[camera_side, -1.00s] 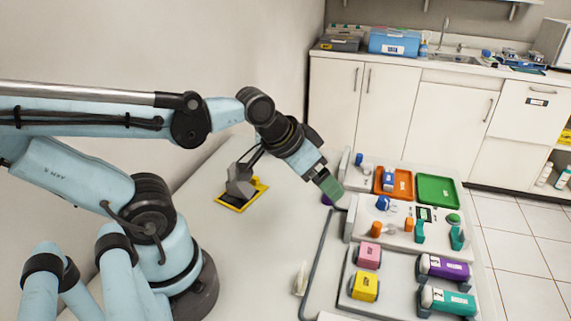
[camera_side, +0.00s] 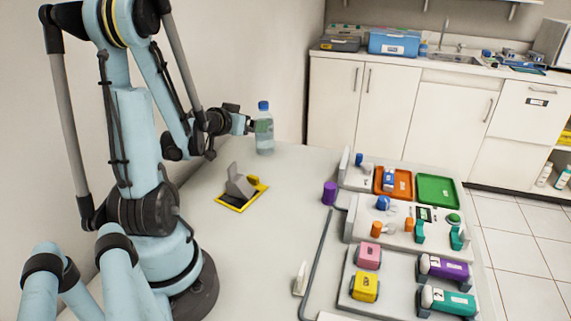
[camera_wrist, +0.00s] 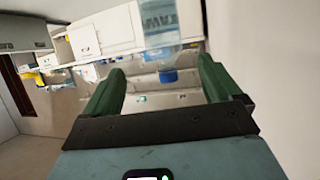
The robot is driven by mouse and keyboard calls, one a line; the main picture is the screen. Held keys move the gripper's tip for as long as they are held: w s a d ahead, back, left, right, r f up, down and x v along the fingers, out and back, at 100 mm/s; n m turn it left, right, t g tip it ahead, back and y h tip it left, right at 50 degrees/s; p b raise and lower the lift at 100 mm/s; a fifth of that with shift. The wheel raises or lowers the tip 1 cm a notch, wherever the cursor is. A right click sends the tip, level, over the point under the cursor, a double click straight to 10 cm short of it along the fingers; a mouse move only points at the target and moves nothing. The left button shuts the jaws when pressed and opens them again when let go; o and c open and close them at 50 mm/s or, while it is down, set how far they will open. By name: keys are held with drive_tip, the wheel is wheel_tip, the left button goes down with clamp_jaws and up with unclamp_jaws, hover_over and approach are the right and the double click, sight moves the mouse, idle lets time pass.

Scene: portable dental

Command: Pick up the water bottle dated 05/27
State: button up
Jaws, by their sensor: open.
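A clear water bottle (camera_side: 264,138) with a blue cap stands upright near the back left edge of the table. Its date cannot be read in the side view. My gripper (camera_side: 256,126) is level with its upper body and overlaps it from the left; contact cannot be told. In the wrist view my gripper (camera_wrist: 160,88) has its two green fingers wide apart, with nothing clamped. A pale see-through bottle body (camera_wrist: 158,22) with blurred lettering and a blue cap (camera_wrist: 168,75) shows between and beyond the fingers, apparently upside down.
A yellow-edged stand (camera_side: 240,193) sits in front of the bottle. A purple cylinder (camera_side: 330,193) stands to its right. Orange (camera_side: 407,180) and green (camera_side: 437,189) trays and several coloured items fill the right side. The table between is mostly clear.

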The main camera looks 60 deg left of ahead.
drive_tip(key=shift+a+x, duration=0.15)
drive_tip(key=shift+x, duration=2.85)
drive_tip(key=shift+a+x, duration=0.15)
drive_tip(key=shift+x, duration=2.9)
drive_tip(key=shift+s+r, duration=0.1)
drive_tip(key=shift+s, duration=0.1)
drive_tip(key=shift+c, duration=0.3)
drive_tip(key=c, duration=1.2)
drive_tip(key=shift+r, duration=0.15)
